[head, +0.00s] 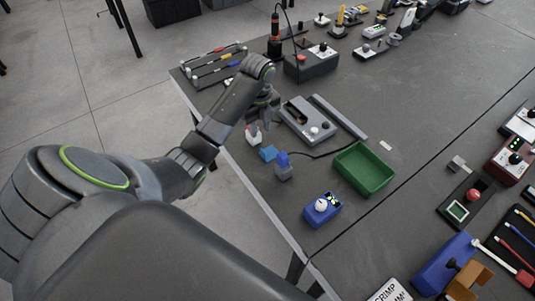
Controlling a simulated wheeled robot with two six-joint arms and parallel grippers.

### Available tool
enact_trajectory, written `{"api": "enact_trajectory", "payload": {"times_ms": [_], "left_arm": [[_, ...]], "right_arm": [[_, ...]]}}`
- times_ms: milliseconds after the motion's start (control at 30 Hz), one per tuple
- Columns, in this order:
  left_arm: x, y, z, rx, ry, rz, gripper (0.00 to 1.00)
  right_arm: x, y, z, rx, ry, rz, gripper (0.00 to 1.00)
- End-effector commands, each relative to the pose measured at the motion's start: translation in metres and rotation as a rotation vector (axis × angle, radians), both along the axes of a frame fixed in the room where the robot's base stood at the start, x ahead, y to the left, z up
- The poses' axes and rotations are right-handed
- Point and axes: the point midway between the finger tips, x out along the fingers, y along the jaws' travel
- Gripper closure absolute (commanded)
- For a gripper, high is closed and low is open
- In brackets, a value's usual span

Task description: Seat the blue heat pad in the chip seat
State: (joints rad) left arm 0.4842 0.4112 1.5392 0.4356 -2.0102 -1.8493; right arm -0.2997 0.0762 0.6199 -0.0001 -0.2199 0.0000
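A small flat blue square (268,153), which looks like the blue heat pad, lies on the dark table near its left edge. A white-rimmed square with a green centre (458,210) on a black plate at the right looks like the chip seat. My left gripper (262,122) points down above the table, a little behind the blue square and apart from it in the picture. Its fingers are small and dark, so I cannot tell whether they are open or shut. My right gripper is out of view.
A blue-topped grey block (284,167) stands close beside the blue square. A small white-and-red item (253,135) is below my gripper. A grey device (308,120), a green tray (363,168) and a blue button box (322,209) stand nearby. The table's centre right is mostly clear.

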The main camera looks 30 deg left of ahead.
Motion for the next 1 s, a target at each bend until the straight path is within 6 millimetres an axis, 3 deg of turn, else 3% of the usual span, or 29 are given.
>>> {"api": "enact_trajectory", "payload": {"times_ms": [33,400,767,900,1000], "left_arm": [[0.0,0.0,-0.012,0.0,0.0,0.0,0.69],[0.0,0.0,-0.052,0.0,0.0,0.0,0.69],[0.001,-0.001,-0.067,0.0,0.0,0.0,0.69],[0.003,-0.002,-0.08,-0.001,0.0,0.0,0.69],[0.004,-0.003,-0.096,-0.002,0.004,0.001,0.69]], "right_arm": [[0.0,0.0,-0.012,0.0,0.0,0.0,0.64],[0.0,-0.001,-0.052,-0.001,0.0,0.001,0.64],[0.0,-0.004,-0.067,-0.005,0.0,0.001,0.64],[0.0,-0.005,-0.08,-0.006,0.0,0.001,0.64],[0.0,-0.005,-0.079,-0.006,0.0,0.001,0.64]]}}
